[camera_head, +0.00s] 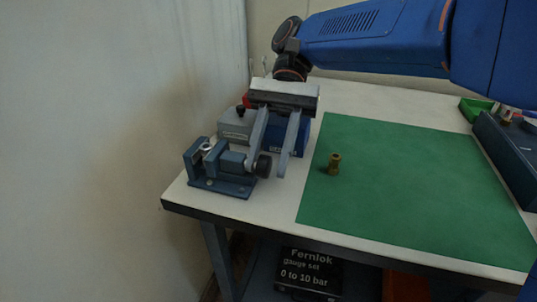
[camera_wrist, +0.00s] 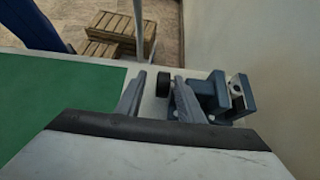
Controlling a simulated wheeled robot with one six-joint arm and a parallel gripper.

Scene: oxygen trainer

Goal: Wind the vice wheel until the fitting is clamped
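A blue vice (camera_head: 222,184) stands at the table's left front corner; it also shows in the wrist view (camera_wrist: 213,92). My gripper (camera_head: 267,172) is open and points down at the wheel.
A grey and blue box (camera_head: 236,130) is behind the vice, partly hidden by my gripper. A blue case (camera_head: 508,150) and green tray (camera_head: 474,110) are at the right. A wall is close at left.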

